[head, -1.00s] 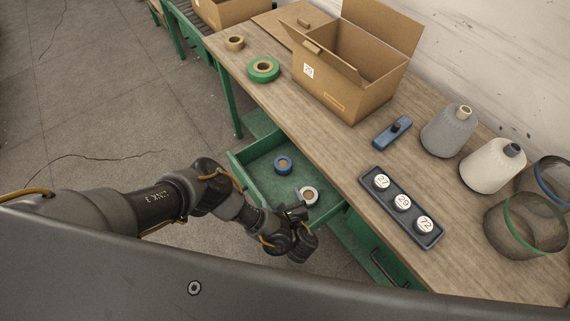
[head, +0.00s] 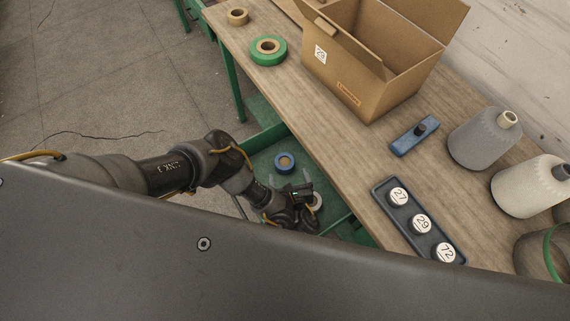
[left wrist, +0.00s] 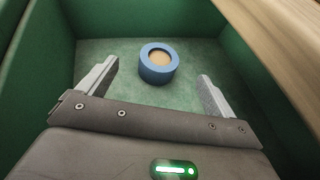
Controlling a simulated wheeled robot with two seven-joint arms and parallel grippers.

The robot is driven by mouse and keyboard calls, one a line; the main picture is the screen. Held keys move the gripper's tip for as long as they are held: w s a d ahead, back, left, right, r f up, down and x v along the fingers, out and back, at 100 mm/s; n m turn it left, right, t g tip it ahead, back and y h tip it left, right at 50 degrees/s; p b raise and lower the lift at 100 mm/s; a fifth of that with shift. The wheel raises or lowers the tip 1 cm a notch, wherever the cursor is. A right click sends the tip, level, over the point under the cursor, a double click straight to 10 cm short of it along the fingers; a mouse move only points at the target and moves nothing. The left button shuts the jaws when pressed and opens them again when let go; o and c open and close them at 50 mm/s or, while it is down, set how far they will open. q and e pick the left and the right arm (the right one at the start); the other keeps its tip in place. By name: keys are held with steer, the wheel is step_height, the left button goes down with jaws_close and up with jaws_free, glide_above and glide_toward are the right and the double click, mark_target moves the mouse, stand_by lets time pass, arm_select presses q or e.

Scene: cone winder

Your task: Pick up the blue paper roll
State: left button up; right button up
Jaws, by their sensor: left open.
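The blue paper roll (head: 284,162) lies in the open green drawer (head: 262,137) below the bench top. In the left wrist view the blue paper roll (left wrist: 158,64) sits on the drawer floor, beyond the fingertips and between their lines. My left gripper (head: 291,181) is over the drawer, open and empty, with the roll apart from it. Its two fingers also show in the left wrist view (left wrist: 158,76). My right gripper is not in view.
The drawer walls (left wrist: 45,50) stand close around the gripper, and the wooden bench edge (left wrist: 270,30) overhangs at the right. On the bench are a cardboard box (head: 370,85), a green tape roll (head: 268,50), a dark tray (head: 393,205) with numbered discs and yarn cones (head: 484,138).

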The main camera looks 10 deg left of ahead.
mark_target(286, 168)
arm_select(q)
steer(key=shift+w+d+f+b, duration=0.1)
steer(key=shift+w+f+b, duration=0.1)
steer(key=shift+f+b, duration=0.8)
steer(key=shift+f, duration=0.4)
steer(key=shift+x, duration=1.15)
steer(key=shift+w+a+p, duration=0.25)
steer(key=shift+w+p, duration=0.1)
steer(key=shift+w, duration=0.1)
steer(key=x, duration=0.4)
steer(key=shift+w+a, duration=0.1)
steer(key=shift+w, duration=0.05)
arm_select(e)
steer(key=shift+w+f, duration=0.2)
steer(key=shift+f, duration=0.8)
arm_select(q)
steer(key=shift+c, duration=0.2)
